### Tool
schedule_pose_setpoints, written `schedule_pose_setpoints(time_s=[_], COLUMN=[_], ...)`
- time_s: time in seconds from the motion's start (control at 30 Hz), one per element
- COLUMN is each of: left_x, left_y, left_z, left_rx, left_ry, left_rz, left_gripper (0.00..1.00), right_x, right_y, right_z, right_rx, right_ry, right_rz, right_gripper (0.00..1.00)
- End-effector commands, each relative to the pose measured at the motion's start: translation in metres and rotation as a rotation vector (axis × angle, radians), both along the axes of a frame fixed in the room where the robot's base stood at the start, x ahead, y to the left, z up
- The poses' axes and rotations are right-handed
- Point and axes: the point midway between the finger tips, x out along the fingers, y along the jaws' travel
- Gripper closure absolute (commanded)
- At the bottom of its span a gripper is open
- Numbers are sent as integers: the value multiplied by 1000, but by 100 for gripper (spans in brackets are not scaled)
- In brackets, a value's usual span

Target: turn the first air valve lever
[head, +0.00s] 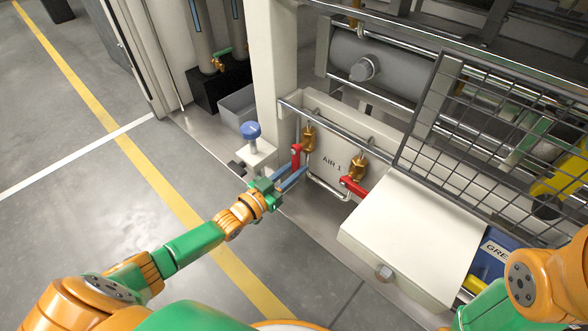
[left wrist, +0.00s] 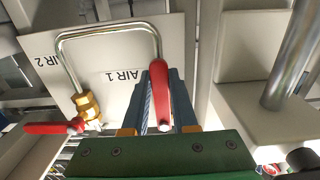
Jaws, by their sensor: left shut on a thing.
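The first air valve is a brass fitting (head: 308,138) at the left of the white panel marked AIR 1. Its red lever (head: 296,155) hangs downward below it. My left gripper (head: 289,177) has its two blue fingers shut on this lever, one on each side. In the left wrist view the red lever (left wrist: 163,95) stands between the fingers (left wrist: 162,105), and its valve body is hidden. A second brass valve (head: 358,168) sits to the right, with its red lever (head: 354,188) slanting down to the right. My right gripper is out of view.
A blue knob (head: 251,131) on a white block stands just left of the first valve. A white box (head: 412,237) projects at the right, under a wire mesh guard (head: 490,120). The floor at left is clear.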

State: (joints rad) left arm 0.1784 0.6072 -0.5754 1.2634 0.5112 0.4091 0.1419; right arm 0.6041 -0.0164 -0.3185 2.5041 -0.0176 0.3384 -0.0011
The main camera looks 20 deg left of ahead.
Motion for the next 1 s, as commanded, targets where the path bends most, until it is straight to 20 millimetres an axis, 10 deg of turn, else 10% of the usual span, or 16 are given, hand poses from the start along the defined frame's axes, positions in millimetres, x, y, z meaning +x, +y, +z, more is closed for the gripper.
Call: schedule_pose_setpoints(time_s=[0.07, 0.1, 0.2, 1.0], left_x=[-2, -3, -3, -19], left_y=[-4, -7, -6, 0], left_z=[2, 2, 1, 2], left_rx=[-41, -79, -74, -73], left_ry=[15, 28, 26, 26], left_rz=[-1, -2, -1, 0], left_gripper=[100, 68, 40, 40], right_x=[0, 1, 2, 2], right_y=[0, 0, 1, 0], right_z=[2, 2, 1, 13], right_rx=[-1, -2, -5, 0], right_ry=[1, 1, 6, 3], right_rz=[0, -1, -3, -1], right_gripper=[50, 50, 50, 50])
